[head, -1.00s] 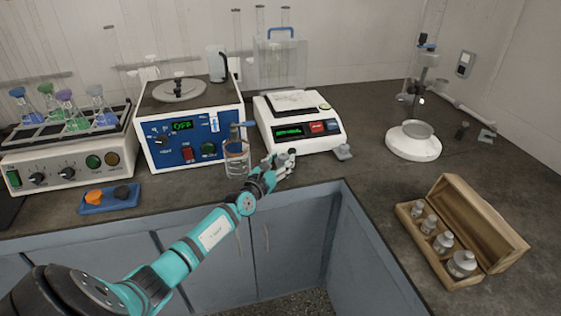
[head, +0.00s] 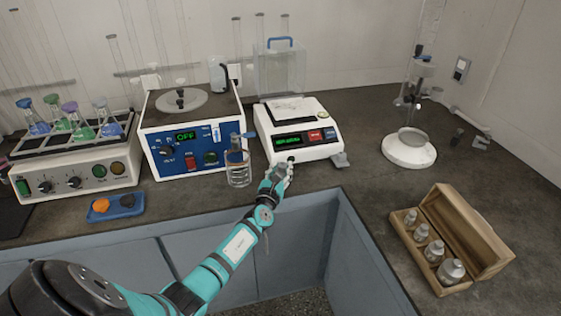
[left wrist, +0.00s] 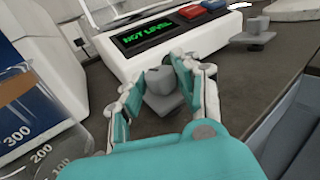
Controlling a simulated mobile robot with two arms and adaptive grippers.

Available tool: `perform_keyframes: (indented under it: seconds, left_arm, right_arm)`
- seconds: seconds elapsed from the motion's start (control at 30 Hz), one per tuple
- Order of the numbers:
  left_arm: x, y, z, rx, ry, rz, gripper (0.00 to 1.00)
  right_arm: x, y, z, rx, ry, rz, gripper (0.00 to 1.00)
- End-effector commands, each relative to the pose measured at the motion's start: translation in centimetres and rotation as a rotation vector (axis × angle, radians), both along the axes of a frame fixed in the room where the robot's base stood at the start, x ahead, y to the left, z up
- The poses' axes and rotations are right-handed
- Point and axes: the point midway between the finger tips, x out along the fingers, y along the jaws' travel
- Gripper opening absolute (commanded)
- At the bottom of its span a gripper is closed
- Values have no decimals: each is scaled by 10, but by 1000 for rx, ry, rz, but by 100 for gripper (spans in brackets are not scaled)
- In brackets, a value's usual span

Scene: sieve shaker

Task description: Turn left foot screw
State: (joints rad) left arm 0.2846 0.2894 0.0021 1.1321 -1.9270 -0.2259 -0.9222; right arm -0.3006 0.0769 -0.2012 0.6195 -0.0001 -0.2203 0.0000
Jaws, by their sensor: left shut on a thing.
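The white balance (head: 297,143) stands on the bench, and its green display seems to read "NOT LEVEL" in the left wrist view (left wrist: 150,33). The left foot screw (left wrist: 160,80) is a grey knob on a wider grey foot at the balance's front left corner. My left gripper (head: 284,166) is at this corner. In the left wrist view its fingers (left wrist: 160,86) stand on both sides of the knob and are shut on it. The right foot (left wrist: 253,33) shows clear of the gripper. My right gripper is not in view.
A glass beaker (head: 238,173) stands close left of my left gripper. The blue-fronted device (head: 192,148) is behind it. A wooden box of weights (head: 478,222) lies at right. The bench between balance and box is free.

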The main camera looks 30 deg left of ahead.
Motion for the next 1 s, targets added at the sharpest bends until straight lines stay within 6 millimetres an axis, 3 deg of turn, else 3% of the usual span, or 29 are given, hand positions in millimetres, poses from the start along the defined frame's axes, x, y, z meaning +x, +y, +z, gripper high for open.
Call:
perform_keyframes:
  seconds: [0.03, 0.07, 0.27, 0.7, 1.0]
  left_arm:
    - [1, -4, 5, -8, 5, 43, 0]
    - [1, -5, 5, -8, 5, 72, 0]
    - [3, -8, -2, -4, 4, 262, 0]
    - [8, -11, -8, -1, 2, 634, 0]
    - [10, -12, -6, 1, 4, 775, 0]
  right_arm:
    - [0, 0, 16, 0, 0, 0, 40]
    - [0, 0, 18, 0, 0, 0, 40]
    - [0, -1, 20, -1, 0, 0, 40]
    - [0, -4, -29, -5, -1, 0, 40]
    - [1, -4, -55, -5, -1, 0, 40]
